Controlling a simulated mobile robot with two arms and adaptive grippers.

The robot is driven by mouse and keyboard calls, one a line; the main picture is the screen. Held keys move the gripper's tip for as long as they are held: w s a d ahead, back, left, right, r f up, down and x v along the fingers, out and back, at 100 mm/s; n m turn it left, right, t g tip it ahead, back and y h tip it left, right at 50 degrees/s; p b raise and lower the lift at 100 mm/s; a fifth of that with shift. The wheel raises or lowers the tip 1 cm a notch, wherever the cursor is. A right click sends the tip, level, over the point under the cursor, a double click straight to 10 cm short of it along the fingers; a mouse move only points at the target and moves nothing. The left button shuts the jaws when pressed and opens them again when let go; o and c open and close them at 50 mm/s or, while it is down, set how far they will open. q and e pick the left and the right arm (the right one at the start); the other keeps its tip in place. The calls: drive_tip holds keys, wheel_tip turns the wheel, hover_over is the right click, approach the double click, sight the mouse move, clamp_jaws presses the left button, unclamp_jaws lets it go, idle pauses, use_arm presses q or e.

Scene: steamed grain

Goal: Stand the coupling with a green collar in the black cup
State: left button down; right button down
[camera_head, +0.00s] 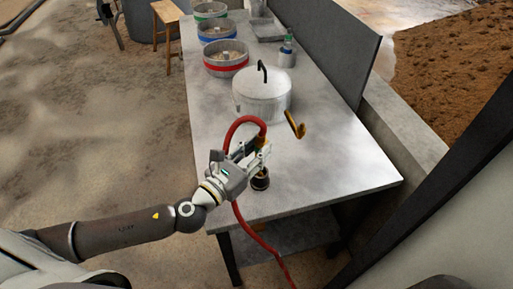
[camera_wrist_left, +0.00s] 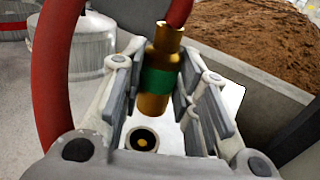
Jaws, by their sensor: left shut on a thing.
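The brass coupling with a green collar (camera_wrist_left: 158,80) is on the end of a red hose and shows between my left fingers in the left wrist view. My left gripper (camera_head: 262,155) is shut on the coupling and holds it above the table. The black cup (camera_head: 261,182) stands on the table just below my left gripper in the head view. In the left wrist view the black cup (camera_wrist_left: 142,139) shows its round opening, with a brass-coloured ring inside, below the coupling's lower end. The coupling looks apart from the cup. My right gripper is not in view.
The red hose (camera_head: 241,121) loops over my left gripper and hangs off the table's front edge. A lidded silver pot (camera_head: 262,100) and a yellow-and-black object (camera_head: 295,124) are behind the gripper. Banded round containers (camera_head: 226,58) and a bottle (camera_head: 287,53) stand farther back. The table's right front (camera_head: 345,165) is clear.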

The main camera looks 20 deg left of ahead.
use_arm(q)
drive_tip(key=shift+f+b, duration=2.35)
drive_tip(key=shift+f, duration=0.1)
drive_tip(key=shift+a+f, duration=0.1)
drive_tip(key=shift+f, duration=0.45)
drive_tip(key=shift+f+b, duration=1.2)
drive_tip(key=shift+b, duration=0.2)
